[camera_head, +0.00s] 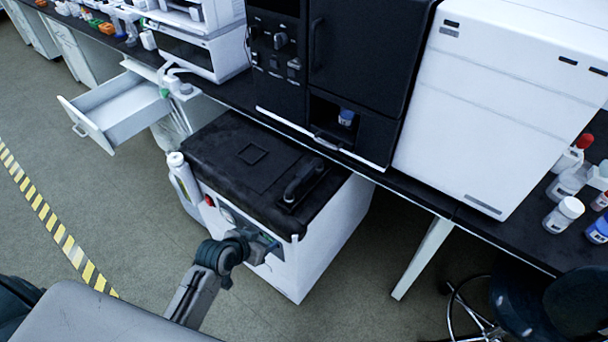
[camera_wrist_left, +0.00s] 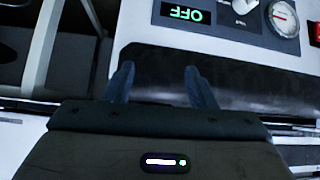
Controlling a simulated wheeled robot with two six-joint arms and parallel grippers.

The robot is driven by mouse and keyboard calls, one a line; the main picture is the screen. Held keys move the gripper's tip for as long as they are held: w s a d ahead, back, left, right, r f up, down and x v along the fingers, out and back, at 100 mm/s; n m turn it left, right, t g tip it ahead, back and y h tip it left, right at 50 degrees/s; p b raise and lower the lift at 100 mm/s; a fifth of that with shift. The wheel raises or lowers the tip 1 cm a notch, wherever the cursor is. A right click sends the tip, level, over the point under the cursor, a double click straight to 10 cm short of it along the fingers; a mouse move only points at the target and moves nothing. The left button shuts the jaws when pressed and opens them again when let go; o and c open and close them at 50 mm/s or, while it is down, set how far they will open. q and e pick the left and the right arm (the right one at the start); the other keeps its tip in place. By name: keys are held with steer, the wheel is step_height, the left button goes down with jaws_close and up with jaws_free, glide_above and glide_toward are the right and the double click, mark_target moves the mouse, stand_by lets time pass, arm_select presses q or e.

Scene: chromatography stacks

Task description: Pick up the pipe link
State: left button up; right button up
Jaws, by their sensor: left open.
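I cannot pick out a pipe link with certainty in either view. My left gripper (camera_head: 266,242) is in front of the white cabinet unit (camera_head: 333,230) with the black top, near its front panel. In the left wrist view, the two fingers of my left gripper (camera_wrist_left: 160,84) are apart with nothing visible between them. Beyond them is a dark band below the pale panel, which carries a green upside-down OFF display (camera_wrist_left: 182,13) and a round gauge (camera_wrist_left: 283,19). My right gripper is not in view.
A black handle (camera_head: 303,181) lies on the unit's top. A white bottle-like cylinder (camera_head: 184,177) stands at its left side. An open drawer (camera_head: 118,108) juts out at left. The bench carries a large white instrument (camera_head: 505,95). A chair (camera_head: 545,300) is at lower right. Floor at left is clear.

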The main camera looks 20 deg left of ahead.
mark_target(303, 171)
arm_select(q)
steer(key=w+d+r+t, duration=0.1)
steer(key=w+r, duration=0.2)
steer(key=w, duration=0.1)
steer(key=w+d+r+t+h, duration=0.1)
steer(key=w+r+t, duration=0.1)
steer(key=w+r, duration=0.2)
steer(key=w+d+r+m+t+h+p, duration=0.1)
steer(key=w+r, duration=0.3)
steer(key=w, duration=0.2)
steer(key=shift+w+d+r, duration=0.15)
steer(key=shift+d+r, duration=0.05)
steer(key=shift+d, duration=0.05)
steer(key=shift+w+d+f, duration=0.15)
steer(key=shift+w+d, duration=0.05)
steer(key=shift+w, duration=0.2)
steer(key=p+x, duration=0.1)
steer(key=x, duration=0.3)
steer(key=shift+w+d+f, duration=0.15)
steer(key=shift+d, duration=0.1)
jaws_close()
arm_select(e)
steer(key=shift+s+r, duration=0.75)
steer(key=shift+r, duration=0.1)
